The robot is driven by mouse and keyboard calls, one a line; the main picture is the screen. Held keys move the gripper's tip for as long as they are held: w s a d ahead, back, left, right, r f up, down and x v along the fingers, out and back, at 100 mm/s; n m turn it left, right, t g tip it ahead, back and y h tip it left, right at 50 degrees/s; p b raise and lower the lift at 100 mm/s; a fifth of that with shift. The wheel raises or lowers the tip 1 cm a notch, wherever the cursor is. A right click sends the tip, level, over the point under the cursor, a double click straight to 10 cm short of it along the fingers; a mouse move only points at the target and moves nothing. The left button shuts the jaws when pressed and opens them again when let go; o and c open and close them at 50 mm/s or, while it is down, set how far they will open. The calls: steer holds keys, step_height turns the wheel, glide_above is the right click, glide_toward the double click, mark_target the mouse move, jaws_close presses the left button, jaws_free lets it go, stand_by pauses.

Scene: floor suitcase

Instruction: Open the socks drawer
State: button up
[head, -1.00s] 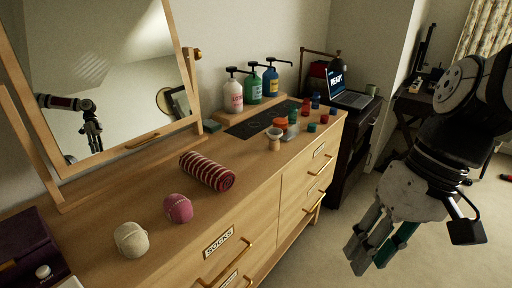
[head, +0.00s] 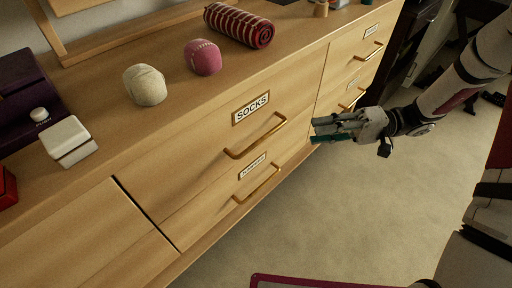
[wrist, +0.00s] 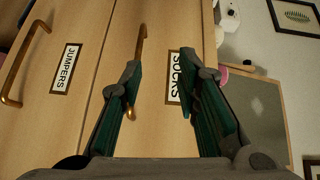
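The socks drawer (head: 222,130) is a light wood drawer front with a "SOCKS" label and a brass bar handle (head: 257,137). It looks closed. My gripper (head: 316,131) is to the right of that handle in the head view, apart from it, with its fingers pointing left. In the wrist view my gripper (wrist: 160,85) is open, its teal-padded fingers spread and empty. The socks handle (wrist: 141,62) shows there between the fingers, close to the left one and partly hidden by it. The SOCKS label (wrist: 175,78) lies near the right finger.
Below is another labelled drawer with a brass handle (head: 257,184); the wrist view reads its label as JUMPERS (wrist: 65,68). A cream ball (head: 145,85), a pink ball (head: 203,57) and a striped roll (head: 239,25) lie on the dresser top.

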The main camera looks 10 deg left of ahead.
mark_target(263, 137)
step_height(263, 137, down, 6)
steer(key=w+f+t+y+b, duration=0.1)
steer(key=w+t+y+b, duration=0.1)
steer(key=y, duration=0.1)
steer(key=shift+m, duration=0.3)
steer(key=b+x, duration=0.2)
steer(key=x, duration=1.2)
steer(key=shift+w+b, duration=0.15)
steer(key=shift+b, duration=0.25)
jaws_close()
